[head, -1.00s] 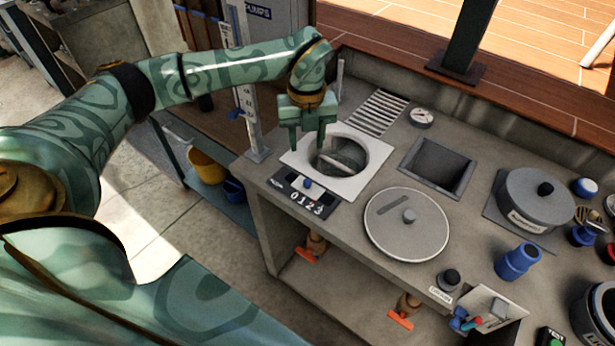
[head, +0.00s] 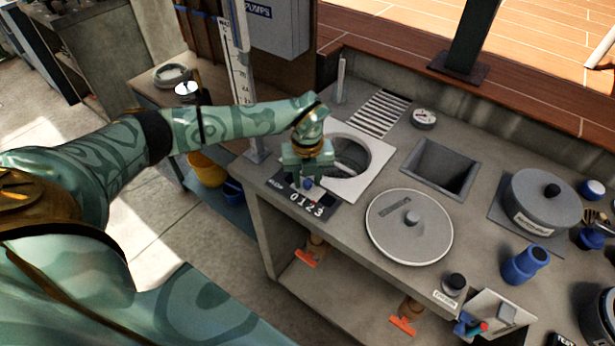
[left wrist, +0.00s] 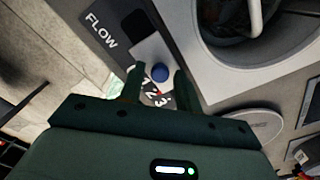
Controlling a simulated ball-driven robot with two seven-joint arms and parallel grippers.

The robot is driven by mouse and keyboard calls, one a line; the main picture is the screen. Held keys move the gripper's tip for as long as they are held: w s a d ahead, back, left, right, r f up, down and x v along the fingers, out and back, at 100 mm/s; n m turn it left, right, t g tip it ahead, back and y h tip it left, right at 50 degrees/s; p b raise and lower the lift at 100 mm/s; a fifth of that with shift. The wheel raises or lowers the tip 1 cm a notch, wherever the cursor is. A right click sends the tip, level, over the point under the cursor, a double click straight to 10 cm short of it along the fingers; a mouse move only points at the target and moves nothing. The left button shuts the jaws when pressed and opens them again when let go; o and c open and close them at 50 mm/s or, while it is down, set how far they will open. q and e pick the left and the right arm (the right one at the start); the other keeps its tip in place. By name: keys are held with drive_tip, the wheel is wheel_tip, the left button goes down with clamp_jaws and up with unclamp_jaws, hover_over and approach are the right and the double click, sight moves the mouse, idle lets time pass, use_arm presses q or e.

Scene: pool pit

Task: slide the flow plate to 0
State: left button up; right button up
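The dark flow panel (head: 322,213), marked 0 to 3, lies on the counter's front left corner; it also shows in the left wrist view (left wrist: 103,32). Its light grey sliding plate (left wrist: 149,48) carries a blue knob (left wrist: 160,73), with a small red pointer by the digits. I cannot tell which digit it marks; the 0 is hidden in the left wrist view. My left gripper (head: 308,179) is above the panel. Its two fingers (left wrist: 158,76) are apart, one on each side of the knob in the picture; contact is not clear. My right gripper is out of view.
A round opening in a pale square frame (head: 378,166) lies just behind the panel. A white upright scale post (head: 240,75) stands to the left. A round grey lid (head: 390,240) lies to the right. Orange-handled valves (head: 307,257) sit below the counter.

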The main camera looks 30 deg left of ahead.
use_arm(q)
clamp_jaws()
drive_tip(key=a, duration=0.1)
drive_tip(key=a+p, duration=0.1)
drive_tip(key=a, duration=0.3)
drive_tip(key=shift+w+a, duration=0.25)
drive_tip(key=shift+r, duration=0.1)
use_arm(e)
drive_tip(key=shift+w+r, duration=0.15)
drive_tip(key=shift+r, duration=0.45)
use_arm(q)
drive_tip(key=shift+o, duration=1.5)
unclamp_jaws()
drive_tip(key=shift+a, duration=0.1)
